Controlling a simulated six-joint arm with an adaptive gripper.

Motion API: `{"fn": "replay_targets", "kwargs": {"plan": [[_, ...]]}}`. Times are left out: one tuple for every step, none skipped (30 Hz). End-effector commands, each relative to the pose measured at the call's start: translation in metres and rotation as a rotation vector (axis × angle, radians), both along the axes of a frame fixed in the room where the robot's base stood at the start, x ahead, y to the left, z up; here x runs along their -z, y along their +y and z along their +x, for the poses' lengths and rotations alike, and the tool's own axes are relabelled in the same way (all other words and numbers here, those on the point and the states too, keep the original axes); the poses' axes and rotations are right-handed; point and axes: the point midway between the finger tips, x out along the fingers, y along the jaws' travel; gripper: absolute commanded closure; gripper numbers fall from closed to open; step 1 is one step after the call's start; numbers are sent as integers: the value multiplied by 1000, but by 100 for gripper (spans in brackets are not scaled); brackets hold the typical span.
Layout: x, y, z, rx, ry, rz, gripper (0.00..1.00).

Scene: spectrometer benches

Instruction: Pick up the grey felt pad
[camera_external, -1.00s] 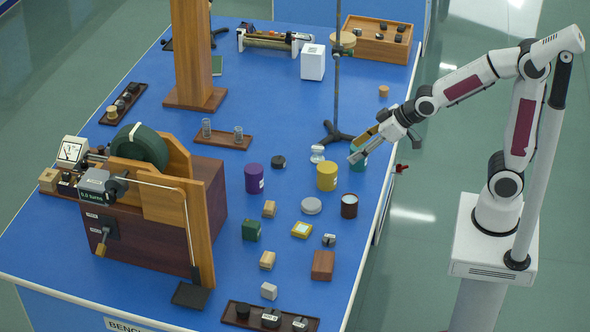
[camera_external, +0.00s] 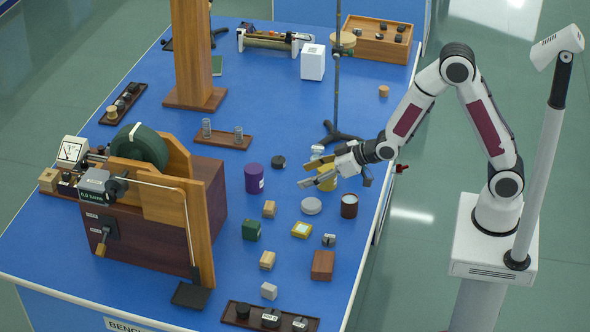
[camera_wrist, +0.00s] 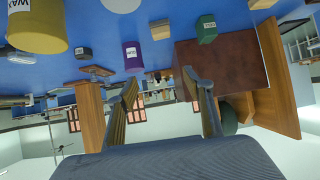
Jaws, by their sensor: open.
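A light grey round flat disc (camera_external: 311,206), which looks like the felt pad, lies flat on the blue bench near its right side. A pale part of it (camera_wrist: 122,4) shows at the top edge of the wrist view. My gripper (camera_external: 308,176) is open and empty, pointing left over the bench, behind and above the disc and apart from it. In the wrist view my two fingers (camera_wrist: 160,78) stand apart with nothing between them.
A yellow wax tin (camera_external: 327,185) is partly hidden by my gripper. A purple tin (camera_external: 254,179) stands farther left.

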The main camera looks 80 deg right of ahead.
Motion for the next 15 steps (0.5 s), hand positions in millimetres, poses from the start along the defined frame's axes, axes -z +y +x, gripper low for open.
{"fn": "replay_targets", "kwargs": {"plan": [[10,1,4,-1,-6,0,49],[14,2,7,-2,-15,1,49],[19,3,10,-4,-24,1,49],[23,3,12,-4,-31,1,49],[28,4,14,-5,-39,2,49],[33,5,16,-5,-48,1,49],[37,5,18,-6,-56,2,49],[42,6,20,-8,-62,2,49],[48,7,22,-7,-72,3,49],[52,7,24,-9,-80,3,49],[56,8,25,-9,-88,3,49],[62,9,27,-10,-98,3,49],[66,9,28,-11,-105,4,49],[70,10,29,-11,-113,4,49],[75,10,30,-12,-122,5,49]]}}
